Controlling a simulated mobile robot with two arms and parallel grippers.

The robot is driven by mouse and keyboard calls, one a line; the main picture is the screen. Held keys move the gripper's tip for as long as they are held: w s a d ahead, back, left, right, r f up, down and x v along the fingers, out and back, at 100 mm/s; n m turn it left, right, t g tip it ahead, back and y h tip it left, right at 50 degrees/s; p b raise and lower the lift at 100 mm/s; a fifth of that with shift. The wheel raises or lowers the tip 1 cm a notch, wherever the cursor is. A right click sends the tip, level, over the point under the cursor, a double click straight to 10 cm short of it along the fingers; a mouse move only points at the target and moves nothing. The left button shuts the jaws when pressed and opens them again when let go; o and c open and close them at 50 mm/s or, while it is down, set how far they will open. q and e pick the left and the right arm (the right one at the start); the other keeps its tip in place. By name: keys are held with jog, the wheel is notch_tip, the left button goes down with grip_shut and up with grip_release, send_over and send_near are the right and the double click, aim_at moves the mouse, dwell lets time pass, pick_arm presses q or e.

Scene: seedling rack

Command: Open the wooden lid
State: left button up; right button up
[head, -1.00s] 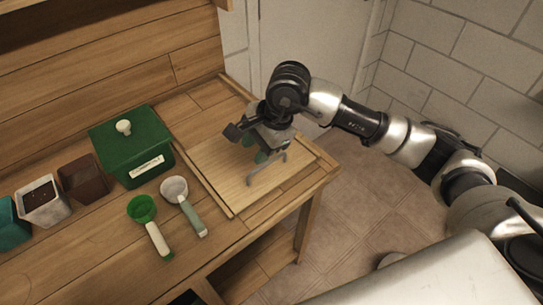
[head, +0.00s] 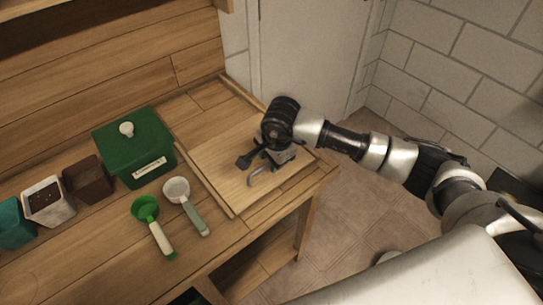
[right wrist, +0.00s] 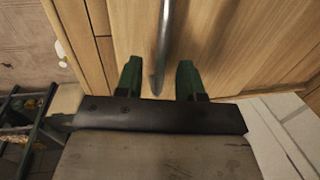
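The wooden lid (head: 222,172) is a pale, flat panel set in the right end of the wooden bench, and it lies closed. A curved metal handle (head: 261,177) stands on it; the handle (right wrist: 163,45) also shows in the right wrist view. My right gripper (head: 266,163) is low over the lid at the handle. In the right wrist view its green-tipped fingers (right wrist: 158,78) are apart, with the handle between them and a gap on each side. I cannot tell whether the fingertips touch the lid. My left gripper is not in view.
A green lidded box (head: 133,148) stands left of the lid. A green scoop (head: 147,210) and a white scoop (head: 178,188) lie in front of it. Several small pots, including a brown one (head: 88,180), stand farther left. The bench ends just right of the lid.

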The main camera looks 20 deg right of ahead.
jog(key=shift+f, duration=0.1)
grip_shut()
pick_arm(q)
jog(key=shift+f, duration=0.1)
pick_arm(e)
jog(key=shift+w, duration=0.1)
